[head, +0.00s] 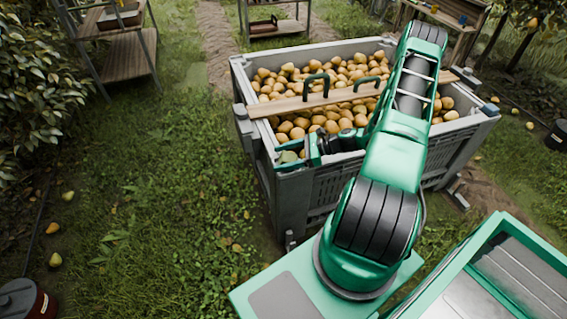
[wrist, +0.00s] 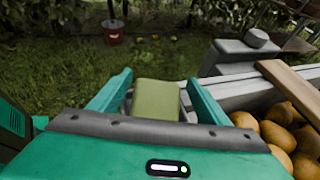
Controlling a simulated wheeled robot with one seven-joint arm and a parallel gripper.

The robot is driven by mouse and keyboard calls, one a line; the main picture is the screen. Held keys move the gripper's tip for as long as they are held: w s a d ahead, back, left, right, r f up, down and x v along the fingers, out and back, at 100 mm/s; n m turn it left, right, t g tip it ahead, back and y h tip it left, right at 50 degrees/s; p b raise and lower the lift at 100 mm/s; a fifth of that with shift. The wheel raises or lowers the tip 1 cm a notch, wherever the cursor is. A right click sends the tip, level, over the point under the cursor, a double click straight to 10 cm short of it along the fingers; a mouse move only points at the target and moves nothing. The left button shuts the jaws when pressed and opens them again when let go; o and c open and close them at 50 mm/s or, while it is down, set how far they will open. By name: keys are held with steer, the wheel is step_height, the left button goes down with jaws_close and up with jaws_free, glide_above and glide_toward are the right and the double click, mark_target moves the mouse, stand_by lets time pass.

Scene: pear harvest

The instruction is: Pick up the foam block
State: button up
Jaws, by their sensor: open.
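The foam block (wrist: 157,99) is a dull olive-green block in the wrist view. It sits between the two green fingers of my gripper (wrist: 160,82), with a small gap showing on each side. In the head view a small greenish patch of the block (head: 288,157) shows at the near left corner of the pear bin (head: 330,190). My gripper (head: 279,155) is open there, its fingers pointing left. The block's underside is hidden, and I cannot tell exactly what it rests on.
Pears (head: 300,122) fill the grey bin. A wooden plank (head: 320,98) with dark handles lies across it. Shelves (head: 125,55) stand at the back left. A red bucket (wrist: 113,33) stands on the grass. Grass left of the bin is mostly open, with a few fallen pears.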

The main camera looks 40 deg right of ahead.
steer(key=shift+x, duration=0.95)
steer(key=c, duration=1.2)
steer(key=shift+d, duration=0.1)
